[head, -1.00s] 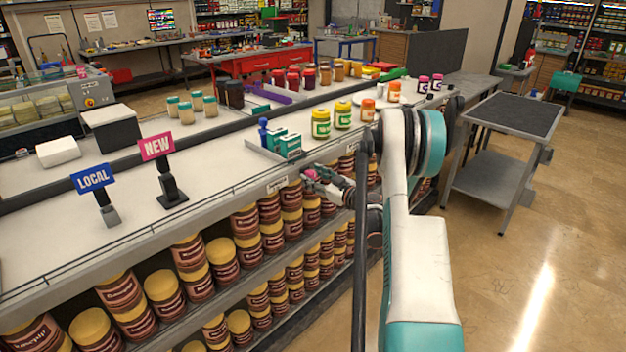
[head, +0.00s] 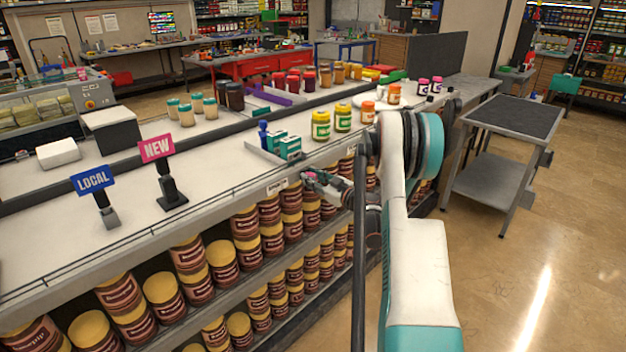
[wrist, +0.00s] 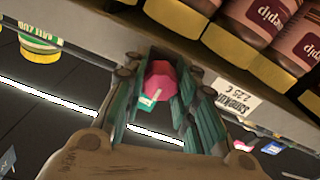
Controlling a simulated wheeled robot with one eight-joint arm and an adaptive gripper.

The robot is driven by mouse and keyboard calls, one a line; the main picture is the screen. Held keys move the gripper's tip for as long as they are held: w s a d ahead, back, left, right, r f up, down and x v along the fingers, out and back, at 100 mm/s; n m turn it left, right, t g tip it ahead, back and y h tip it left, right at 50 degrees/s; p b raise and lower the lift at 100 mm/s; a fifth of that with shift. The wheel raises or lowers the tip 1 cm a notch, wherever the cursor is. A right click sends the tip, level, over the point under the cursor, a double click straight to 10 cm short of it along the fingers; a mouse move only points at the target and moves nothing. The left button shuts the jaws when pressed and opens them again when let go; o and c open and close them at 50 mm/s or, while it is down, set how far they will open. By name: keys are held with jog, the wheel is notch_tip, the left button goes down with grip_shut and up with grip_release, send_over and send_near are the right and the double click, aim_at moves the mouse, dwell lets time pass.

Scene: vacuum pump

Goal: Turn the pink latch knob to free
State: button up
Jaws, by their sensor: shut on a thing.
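The pink knob (wrist: 160,82) sits between the two fingers of my gripper (wrist: 158,74) in the wrist view. The fingers are shut on it, one on each side. A small pale green and white patch shows at the knob's lower edge. In the head view my gripper (head: 322,182) is small, at the front edge of the long counter, beside the price label. The knob is mostly hidden there by the fingers, and its turn angle cannot be told. The latch's mounting is also hidden.
The counter (head: 225,175) holds a small tray with teal boxes (head: 290,147) and yellow-lidded jars (head: 321,124) just behind my gripper. Shelves of brown jars (head: 222,262) lie below the counter edge. A grey cart (head: 514,115) stands at right; the floor there is clear.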

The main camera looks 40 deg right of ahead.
jog(key=n+b, duration=0.1)
jog(key=n, duration=0.3)
jog(key=n+b, duration=0.1)
jog(key=n, duration=0.4)
jog(key=n+b, duration=0.1)
jog(key=n, duration=0.3)
jog(key=shift+n, duration=2.1)
jog(key=o, duration=1.1)
